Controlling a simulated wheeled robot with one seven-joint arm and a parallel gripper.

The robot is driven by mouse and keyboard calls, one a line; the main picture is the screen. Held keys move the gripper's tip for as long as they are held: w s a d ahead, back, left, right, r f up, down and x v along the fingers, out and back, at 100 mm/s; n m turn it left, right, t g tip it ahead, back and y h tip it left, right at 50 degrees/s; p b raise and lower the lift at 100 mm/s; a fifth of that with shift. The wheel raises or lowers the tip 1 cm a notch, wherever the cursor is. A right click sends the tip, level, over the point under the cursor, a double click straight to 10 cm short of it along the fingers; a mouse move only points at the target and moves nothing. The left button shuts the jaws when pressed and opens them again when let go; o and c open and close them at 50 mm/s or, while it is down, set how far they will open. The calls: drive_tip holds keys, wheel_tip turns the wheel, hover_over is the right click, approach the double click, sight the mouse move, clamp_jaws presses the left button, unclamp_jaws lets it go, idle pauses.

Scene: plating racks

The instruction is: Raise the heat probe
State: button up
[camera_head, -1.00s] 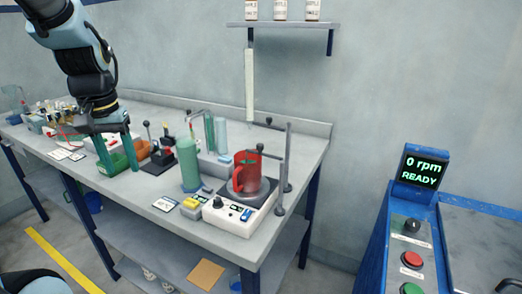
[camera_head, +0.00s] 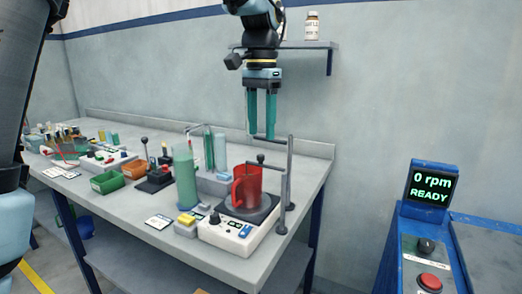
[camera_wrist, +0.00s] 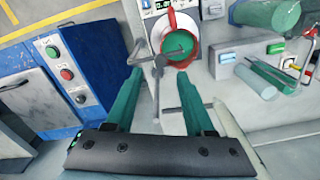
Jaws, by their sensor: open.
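A red beaker (camera_head: 247,187) stands on a white hotplate (camera_head: 230,232); the wrist view shows green liquid (camera_wrist: 179,45) in it. Beside it is a grey upright stand (camera_head: 290,170). A thin bar with a black knob (camera_head: 261,158) reaches from the stand side over the beaker; this looks like the heat probe. Its lower end is hidden by the beaker. My gripper (camera_head: 262,137) points down, open and empty, above the beaker and knob. In the wrist view the stand's rods (camera_wrist: 154,58) show between and beyond the fingers, apart from them.
A tall green cylinder (camera_head: 185,178) and a tube rack (camera_head: 213,181) stand left of the beaker. A wall shelf (camera_head: 325,46) with bottles is above. A blue control console (camera_head: 430,187) reading "0 rpm READY" stands to the right, beyond a gap.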

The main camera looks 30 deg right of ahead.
sight(261, 155)
wheel_tip(261, 155, down, 6)
drive_tip(key=shift+p, duration=0.3)
clamp_jaws()
idle(0.4)
idle(1.0)
